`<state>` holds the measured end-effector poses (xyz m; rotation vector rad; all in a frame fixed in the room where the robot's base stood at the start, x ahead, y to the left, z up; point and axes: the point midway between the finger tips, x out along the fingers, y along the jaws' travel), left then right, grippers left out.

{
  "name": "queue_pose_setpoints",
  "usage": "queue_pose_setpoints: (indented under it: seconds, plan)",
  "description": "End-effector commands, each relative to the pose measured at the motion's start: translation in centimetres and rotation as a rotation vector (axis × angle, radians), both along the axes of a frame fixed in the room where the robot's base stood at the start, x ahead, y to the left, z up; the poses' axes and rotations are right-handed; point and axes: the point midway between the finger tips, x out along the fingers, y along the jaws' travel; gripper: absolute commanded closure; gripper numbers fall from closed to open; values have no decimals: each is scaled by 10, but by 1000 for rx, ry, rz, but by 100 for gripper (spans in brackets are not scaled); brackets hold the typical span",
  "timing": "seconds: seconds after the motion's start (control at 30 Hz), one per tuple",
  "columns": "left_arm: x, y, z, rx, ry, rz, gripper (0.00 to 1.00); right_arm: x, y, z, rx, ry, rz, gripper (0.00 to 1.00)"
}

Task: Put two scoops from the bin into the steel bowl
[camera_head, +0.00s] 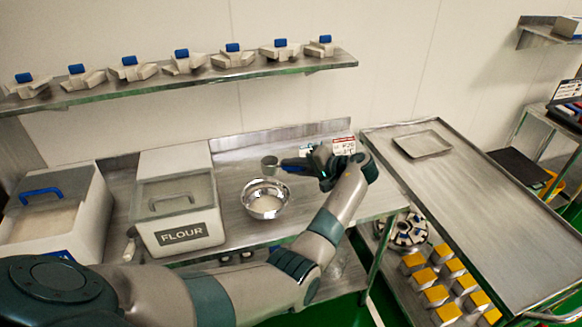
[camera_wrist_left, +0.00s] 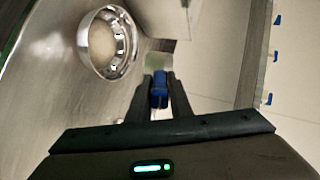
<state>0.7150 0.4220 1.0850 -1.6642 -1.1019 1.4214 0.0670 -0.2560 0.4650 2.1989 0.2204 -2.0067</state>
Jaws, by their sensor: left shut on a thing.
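The steel bowl (camera_head: 247,203) stands on the steel counter and has pale matter in its bottom. It also shows in the left wrist view (camera_wrist_left: 128,62). My left gripper (camera_head: 311,165) is shut on the blue handle of a scoop (camera_head: 270,163), also seen in the left wrist view (camera_wrist_left: 159,90). The scoop's grey cup is above and behind the bowl's far rim in the head view; I cannot tell what is in it. The flour bin (camera_head: 183,236), white with a label, stands left of the bowl under a clear lid with a handle. My right gripper is not in view.
A second white bin (camera_head: 88,225) with a blue handle stands at the left. A wall shelf (camera_head: 200,80) holds several blue-topped pieces. A steel table (camera_head: 470,210) with a tray (camera_head: 423,144) is at the right. Counter between the bowl and my gripper is clear.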

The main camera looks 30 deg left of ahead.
Motion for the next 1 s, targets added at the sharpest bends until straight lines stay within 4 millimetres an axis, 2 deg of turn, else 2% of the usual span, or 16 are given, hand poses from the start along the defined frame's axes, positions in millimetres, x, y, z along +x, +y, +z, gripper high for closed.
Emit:
queue_pose_setpoints:
  seconds: [0.53, 0.77, 1.0]
  plan:
    - [1, 0, -1, 3, -2, -12, 100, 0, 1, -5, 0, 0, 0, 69]
    - [4, -10, 0, 4, -5, -105, 100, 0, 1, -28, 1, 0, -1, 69]
    - [8, -38, 15, 5, -8, -342, 100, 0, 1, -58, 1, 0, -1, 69]
